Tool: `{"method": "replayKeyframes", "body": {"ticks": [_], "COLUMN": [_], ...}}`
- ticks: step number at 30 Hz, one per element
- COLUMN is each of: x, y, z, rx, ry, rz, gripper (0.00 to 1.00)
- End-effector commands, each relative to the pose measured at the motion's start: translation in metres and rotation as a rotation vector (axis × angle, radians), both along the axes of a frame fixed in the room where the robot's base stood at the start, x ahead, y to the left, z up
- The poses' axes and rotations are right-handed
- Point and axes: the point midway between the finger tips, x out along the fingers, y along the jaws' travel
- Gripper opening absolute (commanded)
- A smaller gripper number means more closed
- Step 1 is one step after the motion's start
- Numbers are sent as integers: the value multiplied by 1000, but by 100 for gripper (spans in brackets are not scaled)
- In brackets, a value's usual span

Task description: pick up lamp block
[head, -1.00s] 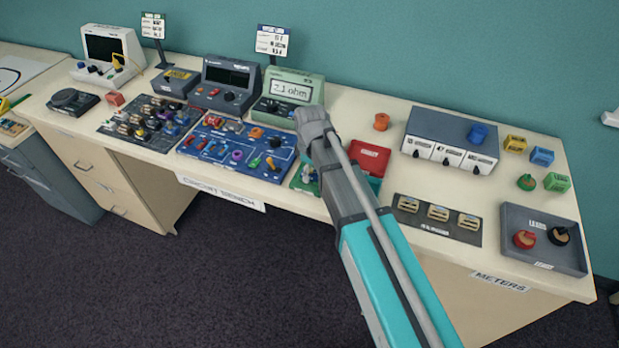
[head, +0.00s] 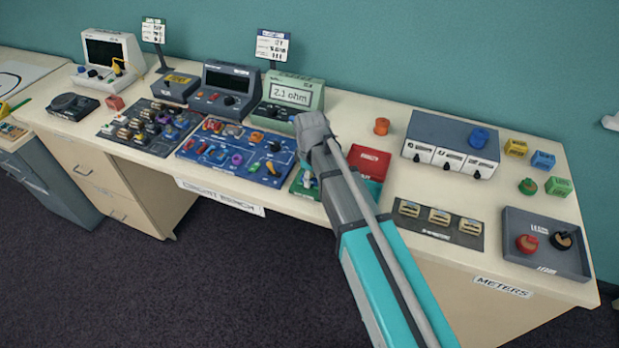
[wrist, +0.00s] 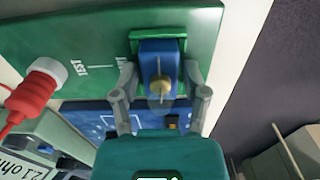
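A blue block with a round brass-coloured knob or bulb on top, which looks like the lamp block (wrist: 151,72), sits at the edge of a green board (wrist: 100,48) in the wrist view. My gripper (wrist: 160,82) has one finger on each side of the block, spread apart, with what look like narrow gaps. I cannot make out firm contact. In the head view my gripper (head: 313,128) is above the green board (head: 303,187), and my arm hides most of that board and the block.
A red plug with a cable (wrist: 38,84) lies left of the block. A blue board (head: 235,152) with many parts is left of my arm. A green meter (head: 290,95) stands behind, and a red tray (head: 369,160) is at right. The bench's front edge is close.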

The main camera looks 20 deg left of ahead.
Motion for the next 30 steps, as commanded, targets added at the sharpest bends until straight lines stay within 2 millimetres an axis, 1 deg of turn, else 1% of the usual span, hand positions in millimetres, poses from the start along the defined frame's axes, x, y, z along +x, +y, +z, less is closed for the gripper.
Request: {"method": "replayKeyframes", "body": {"ticks": [1,7,8,20,26,30], "x": [0,0,0,0,0,0], "y": [0,0,0,0,0,0], "z": [0,0,0,2,11,21], "rx": [0,0,0,0,0,0], "ry": [0,0,0,0,0,0], "rz": [0,0,0,0,0,0], "gripper": [38,1,0,0,0,0]}}
